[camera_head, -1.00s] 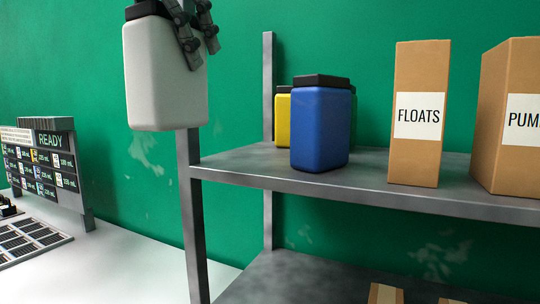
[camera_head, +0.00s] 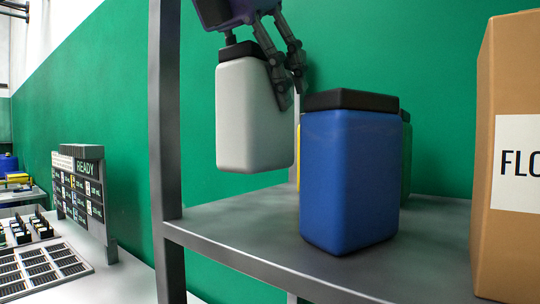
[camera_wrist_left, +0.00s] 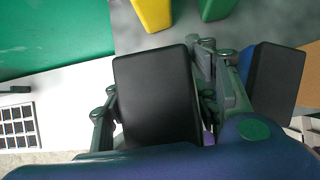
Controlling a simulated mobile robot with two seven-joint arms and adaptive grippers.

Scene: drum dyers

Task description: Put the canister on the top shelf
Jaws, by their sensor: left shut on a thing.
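The white canister (camera_head: 250,125) with a black lid hangs upright from my left gripper (camera_head: 284,85), in the air at the left end of the grey shelf (camera_head: 235,225). My left gripper is shut on it near the top. In the left wrist view the canister's black lid (camera_wrist_left: 158,95) lies between the fingers. The canister's base looks clear of the shelf board. Whether it is over the board or behind it is hard to tell. My right gripper is not in view.
A blue canister (camera_head: 350,180) stands on the shelf, right of the held one. Yellow (camera_wrist_left: 153,12) and green (camera_wrist_left: 216,8) canisters stand behind it. A FLOATS box (camera_head: 510,150) is at right. A grey post (camera_head: 166,130) rises at the left corner. Bare board lies left of the blue canister.

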